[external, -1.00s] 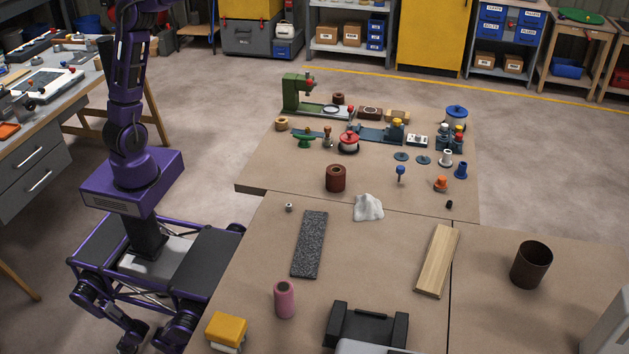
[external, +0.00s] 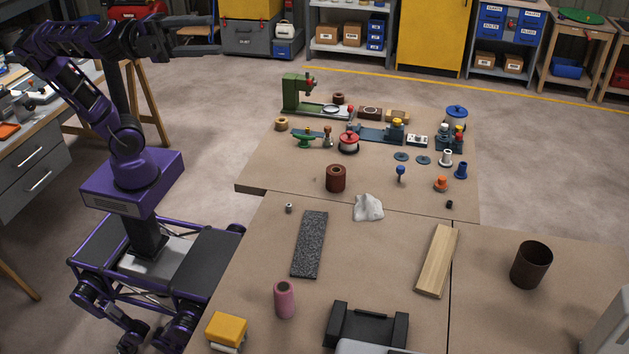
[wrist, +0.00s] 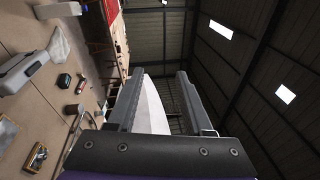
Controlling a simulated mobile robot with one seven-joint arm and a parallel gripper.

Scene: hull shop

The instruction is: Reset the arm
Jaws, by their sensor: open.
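My gripper (external: 214,36) is at the upper left of the external view, at the end of my purple arm. The arm is folded back over my base, with its forearm roughly level and the fingers pointing right. The gripper is high above the floor and left of the workbench (external: 258,172), touching nothing. In the wrist view, the two fingers (wrist: 155,100) stand apart with nothing between them. A white shape and the roof show beyond them.
The bench holds a dark grey strip (external: 309,245), a wooden board (external: 437,262), a white cloth (external: 368,208), a pink cylinder (external: 284,300) and a dark brown cup (external: 531,264). Another bench (external: 50,130) stands at the left behind my arm. Air around the gripper looks clear.

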